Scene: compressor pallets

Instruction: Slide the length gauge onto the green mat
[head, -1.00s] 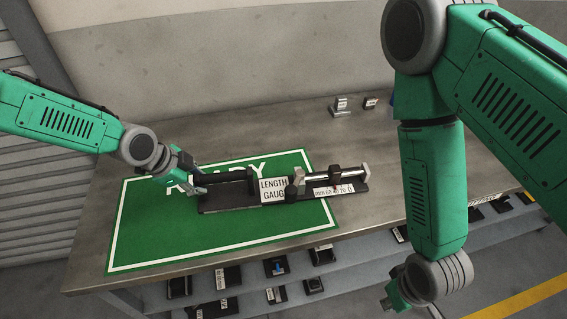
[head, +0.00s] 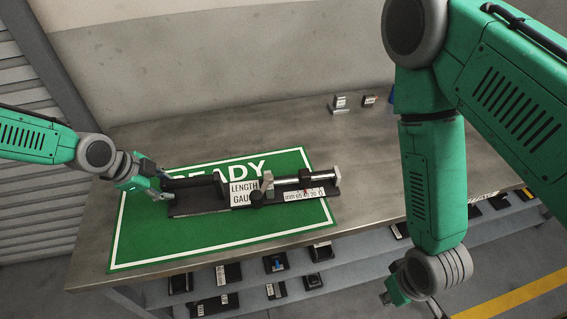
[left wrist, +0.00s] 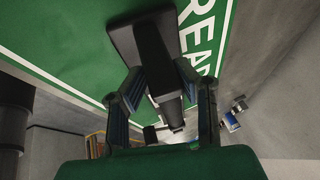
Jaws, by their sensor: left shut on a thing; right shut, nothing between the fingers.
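The length gauge (head: 210,207) is a long black base with a bar and a white label. It lies on the green mat (head: 140,245), with its right end close to the mat's right border. My left gripper (head: 164,186) is shut on the gauge's left end. In the left wrist view the left gripper's fingers (left wrist: 162,100) lie on both sides of the dark bar of the length gauge (left wrist: 155,60). My right gripper (head: 388,297) is shut and empty, low at the right, in front of the table's edge.
The table (head: 370,190) is bare to the right of the mat. Two small blocks stand at the back, one of them silver (head: 340,104). Several small dark items sit on the shelf (head: 350,262) below the table's front edge.

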